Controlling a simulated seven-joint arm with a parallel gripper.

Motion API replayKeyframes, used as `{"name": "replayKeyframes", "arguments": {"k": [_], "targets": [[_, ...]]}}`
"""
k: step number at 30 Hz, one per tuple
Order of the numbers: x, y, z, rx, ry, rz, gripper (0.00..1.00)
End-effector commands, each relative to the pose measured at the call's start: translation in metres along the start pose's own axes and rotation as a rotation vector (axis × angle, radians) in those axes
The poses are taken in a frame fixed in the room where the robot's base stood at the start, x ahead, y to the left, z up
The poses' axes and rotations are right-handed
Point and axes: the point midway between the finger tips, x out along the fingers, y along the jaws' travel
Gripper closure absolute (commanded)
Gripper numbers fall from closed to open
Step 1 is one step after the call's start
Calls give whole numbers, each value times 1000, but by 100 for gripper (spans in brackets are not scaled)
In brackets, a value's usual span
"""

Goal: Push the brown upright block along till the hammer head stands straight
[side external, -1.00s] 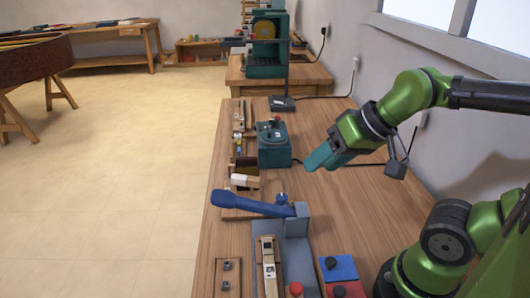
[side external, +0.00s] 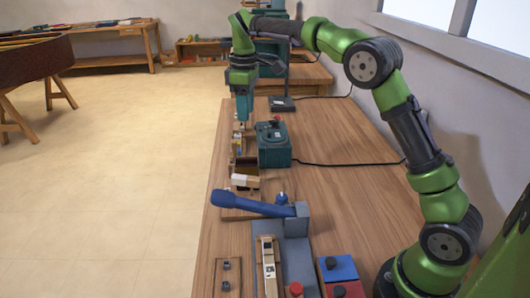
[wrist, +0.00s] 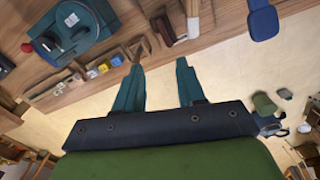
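My gripper (side external: 243,120) points down over the left edge of the bench, beside the teal box. The wrist view shows its two teal fingers (wrist: 160,86) spread apart, with nothing between them. A brown block (side external: 246,161) stands nearer the camera than my gripper, apart from it. It seems to be the dark brown piece (wrist: 166,28) in the wrist view. A pale, white-ended piece (side external: 244,180), perhaps the hammer head, lies sideways just in front of it and also shows in the wrist view (wrist: 193,27). I cannot tell whether the block touches it.
The teal box with a red knob (side external: 274,145) stands close right of the row. Small yellow and white parts (wrist: 98,70) lie along the bench edge. A blue lever (side external: 250,205) crosses nearer the camera.

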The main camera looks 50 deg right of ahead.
Motion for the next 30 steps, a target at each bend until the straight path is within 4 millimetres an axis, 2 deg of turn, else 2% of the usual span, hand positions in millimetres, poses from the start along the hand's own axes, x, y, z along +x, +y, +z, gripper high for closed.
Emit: {"name": "replayKeyframes", "arguments": {"k": [2,5,11,17,30], "targets": [[-10,5,-7,-93,-8,-1,61],[-30,2,-5,-190,-1,-7,61],[-25,-4,-2,-271,-14,-37,61],[3,-5,0,-270,-15,-40,61],[99,-8,1,-270,-14,-38,61]]}}
